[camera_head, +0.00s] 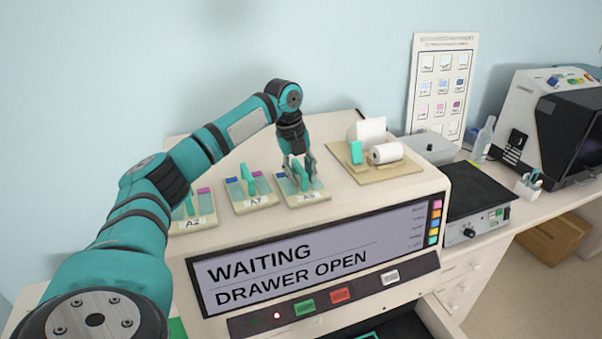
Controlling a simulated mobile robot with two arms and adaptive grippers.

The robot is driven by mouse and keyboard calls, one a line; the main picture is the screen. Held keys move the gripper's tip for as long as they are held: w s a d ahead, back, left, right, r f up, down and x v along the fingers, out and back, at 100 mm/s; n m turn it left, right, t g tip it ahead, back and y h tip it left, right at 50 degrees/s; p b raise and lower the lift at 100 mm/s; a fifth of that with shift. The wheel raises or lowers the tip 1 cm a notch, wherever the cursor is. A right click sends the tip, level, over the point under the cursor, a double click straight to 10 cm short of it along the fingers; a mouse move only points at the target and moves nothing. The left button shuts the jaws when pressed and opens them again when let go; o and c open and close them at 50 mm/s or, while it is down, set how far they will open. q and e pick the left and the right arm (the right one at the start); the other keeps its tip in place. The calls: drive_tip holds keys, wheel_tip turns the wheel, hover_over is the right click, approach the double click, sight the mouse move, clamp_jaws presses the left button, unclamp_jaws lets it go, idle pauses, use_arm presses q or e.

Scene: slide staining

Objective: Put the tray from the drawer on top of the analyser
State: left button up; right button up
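The analyser (420,205) is a cream cabinet with a screen reading "WAITING" and "DRAWER OPEN". Three small cream trays with green handles stand on its top: one marked A2 (205,222), one marked A7 (262,206), and a right-hand one (315,198) whose label is hard to read. My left gripper (300,178) is over the right-hand tray, with its fingers spread on either side of the green handle; they look open. The tray rests on the analyser top. The drawer (432,318) is open at the bottom edge, mostly out of view. My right gripper is not in view.
A beige stand with a paper roll (386,153) sits right of the trays on the analyser top. A black-topped device (475,232) stands right of the analyser. A bottle (485,138) and a dark machine (570,130) are farther right. A chart hangs behind.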

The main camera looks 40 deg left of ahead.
sight(292, 184)
use_arm(q)
drive_tip(key=shift+r, duration=0.4)
wheel_tip(292, 184, up, 11)
drive_tip(key=s+a+b, duration=0.1)
drive_tip(key=s+b, duration=0.1)
drive_tip(key=b, duration=0.1)
drive_tip(key=shift+r, duration=0.15)
idle(0.4)
